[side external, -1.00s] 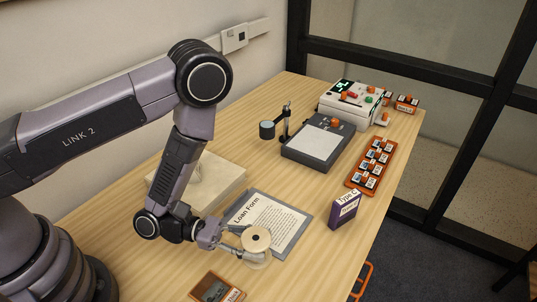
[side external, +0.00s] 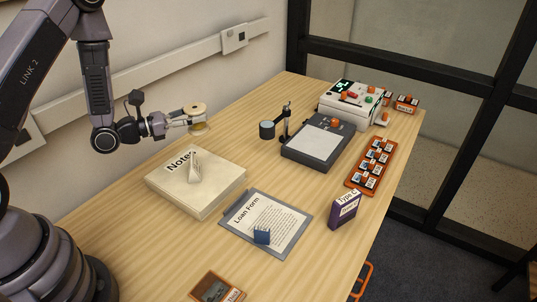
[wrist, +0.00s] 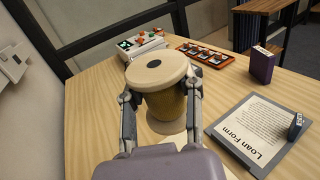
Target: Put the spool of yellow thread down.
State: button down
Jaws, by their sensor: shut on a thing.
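The spool of yellow thread (side external: 197,116) has pale round ends and a yellow middle. My gripper (side external: 188,119) is shut on it, one finger on each side. In the side view the spool is upright in the air near the wall, behind the notes box. In the wrist view the spool (wrist: 164,95) fills the middle between both fingers (wrist: 162,98), its top flange facing the camera. The lower flange shows below, but the gap to the table is hard to judge there.
A cream box marked Notes (side external: 196,184) lies below and in front of my gripper. A clipboard with a loan form (side external: 268,215) bears a small blue block (side external: 262,236). A grey device with a post (side external: 318,145) stands to the right. Bare table (side external: 235,130) lies between spool and device.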

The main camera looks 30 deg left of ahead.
jog(key=w+a+f+m+g+h, duration=0.15)
jog(key=w+f, duration=0.25)
jog(key=w, duration=0.5)
jog(key=w+a+f+m+g+h, duration=0.1)
jog(key=w+a+f+h, duration=0.15)
jog(key=w+f, duration=0.4)
jog(key=shift+y, duration=0.4)
jog(key=shift+w+a+f, duration=0.2)
jog(key=shift+w+f, duration=0.9)
jog(key=shift+f, duration=0.05)
jog(key=shift+w+a+f, duration=0.25)
jog(key=shift+w+f, duration=0.85)
jog(key=shift+f, duration=0.05)
jog(key=shift+w+a+f, duration=0.2)
jog(key=shift+w+f, duration=0.9)
jog(key=shift+f, duration=0.05)
jog(key=shift+f, duration=0.6)
jog(key=c, duration=0.7)
grip_release()
jog(key=shift+s+f, duration=0.1)
jog(key=shift+f, duration=0.05)
